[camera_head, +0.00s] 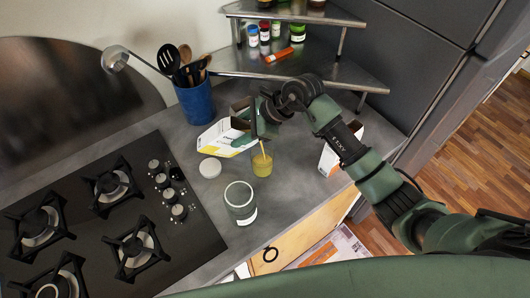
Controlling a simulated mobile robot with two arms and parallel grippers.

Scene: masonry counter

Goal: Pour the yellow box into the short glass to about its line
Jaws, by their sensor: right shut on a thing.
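The yellow box (222,138), a white carton with yellow and green print, is tipped over on its side above the counter. My right gripper (264,118) is shut on it, and the gripper and wrist hide part of the box. A thin yellow stream (261,149) runs down beneath the gripper into the short glass (262,166). The glass stands upright on the counter and looks yellow through most of its height. Its line cannot be made out. My left gripper is out of view.
An open labelled jar (240,203) and a white lid (210,168) stand near the glass. A white and orange carton (329,159) is partly behind my arm. A blue utensil holder (195,102), a hob (112,225) and a corner shelf (290,66) with small jars surround the area.

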